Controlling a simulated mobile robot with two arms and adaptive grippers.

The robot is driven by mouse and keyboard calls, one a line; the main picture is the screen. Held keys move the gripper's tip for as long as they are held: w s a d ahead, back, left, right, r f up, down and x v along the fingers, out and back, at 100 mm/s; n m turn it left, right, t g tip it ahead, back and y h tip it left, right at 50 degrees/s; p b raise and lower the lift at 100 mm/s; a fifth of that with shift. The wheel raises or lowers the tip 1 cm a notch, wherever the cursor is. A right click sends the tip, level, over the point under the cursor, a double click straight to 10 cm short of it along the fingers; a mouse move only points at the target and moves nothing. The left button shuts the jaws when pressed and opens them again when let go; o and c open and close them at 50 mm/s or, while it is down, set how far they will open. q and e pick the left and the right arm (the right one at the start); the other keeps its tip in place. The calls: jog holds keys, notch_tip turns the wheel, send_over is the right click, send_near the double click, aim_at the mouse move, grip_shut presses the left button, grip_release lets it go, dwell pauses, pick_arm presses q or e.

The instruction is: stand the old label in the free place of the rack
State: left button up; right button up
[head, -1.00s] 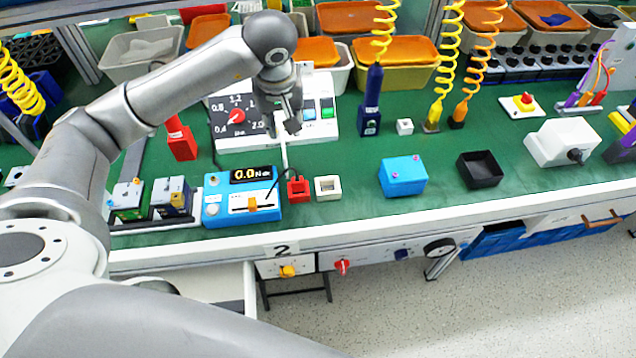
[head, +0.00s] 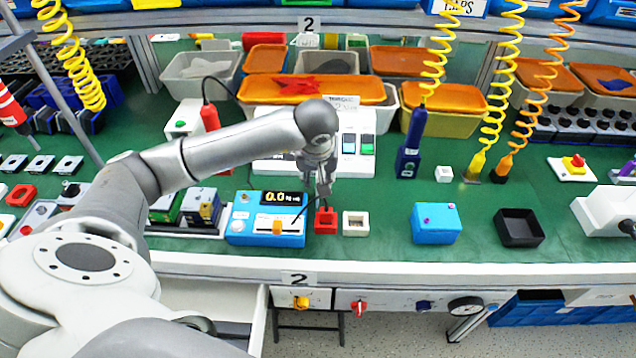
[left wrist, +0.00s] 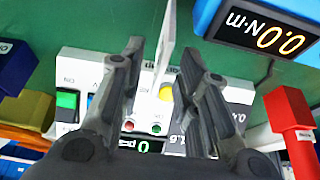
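A thin white plate (left wrist: 164,45), seen nearly edge-on, stands between the two fingers of my left gripper (left wrist: 160,62) in the left wrist view; it may be the old label, but no writing on it is readable. Green shows on both sides of the plate, so the fingers look open around it and apart from it. In the head view my left gripper (head: 323,190) points down just behind a small red block (head: 326,221); the plate cannot be made out there. I cannot pick out the rack with certainty. My right gripper is not in view.
A blue torque meter (head: 266,219) stands left of the red block and a white square socket (head: 355,223) right of it. A white control panel (head: 356,150) stands behind the gripper. A blue box (head: 436,223) and black tray (head: 518,228) are farther right, with free green mat between.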

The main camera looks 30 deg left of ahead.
pick_arm(q)
jog(key=shift+x, duration=0.9)
jog(key=shift+a, duration=0.1)
jog(key=shift+c, duration=0.3)
grip_shut()
jog(key=shift+r, duration=0.1)
jog(key=shift+r, duration=0.1)
